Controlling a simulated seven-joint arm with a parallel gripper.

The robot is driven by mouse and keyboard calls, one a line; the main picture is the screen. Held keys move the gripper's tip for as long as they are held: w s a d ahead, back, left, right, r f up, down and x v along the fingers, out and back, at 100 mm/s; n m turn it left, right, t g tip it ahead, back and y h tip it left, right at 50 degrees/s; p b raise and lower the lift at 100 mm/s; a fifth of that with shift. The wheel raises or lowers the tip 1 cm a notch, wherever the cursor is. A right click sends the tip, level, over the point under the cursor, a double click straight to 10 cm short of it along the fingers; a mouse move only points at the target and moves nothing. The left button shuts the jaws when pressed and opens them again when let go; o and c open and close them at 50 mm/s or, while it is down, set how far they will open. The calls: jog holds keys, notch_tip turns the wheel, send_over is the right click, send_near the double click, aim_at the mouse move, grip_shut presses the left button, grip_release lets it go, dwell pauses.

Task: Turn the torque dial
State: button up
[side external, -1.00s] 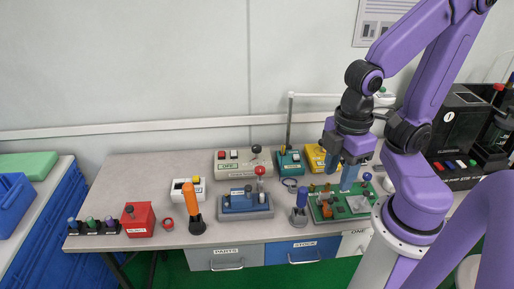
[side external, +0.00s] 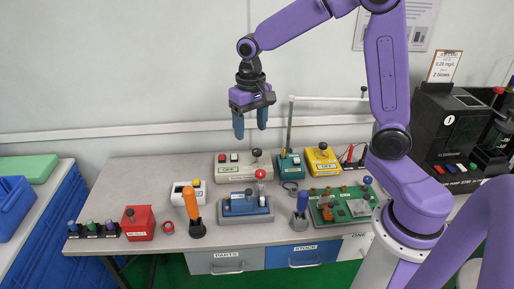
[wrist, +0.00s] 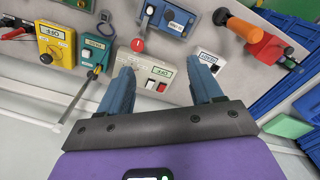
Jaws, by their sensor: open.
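My gripper (side external: 251,130) is open and empty, high above the back of the bench, fingers pointing down. In the wrist view, its blue fingers (wrist: 162,68) frame the beige box (wrist: 150,85) with buttons. That box also shows in the side view (side external: 236,167), with a dark knob (side external: 257,152) at its right. A yellow box (side external: 318,164) with a dark knob (side external: 323,146) stands further right, and also shows in the wrist view (wrist: 57,38). I cannot tell which knob is the torque dial. The gripper touches nothing.
A thin post (side external: 289,125) with a horizontal bar rises right of my gripper.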

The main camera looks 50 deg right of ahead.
jog(key=w+d+f+m, duration=0.2)
jog(key=w+d+m, duration=0.3)
jog(key=w+d, duration=0.2)
jog(key=m, duration=0.5)
send_over(257, 151)
notch_tip(257, 151, down, 2)
notch_tip(257, 151, down, 17)
jog(key=shift+w+d+f, duration=0.1)
jog(key=shift+w, duration=0.05)
jog(key=c, duration=1.1)
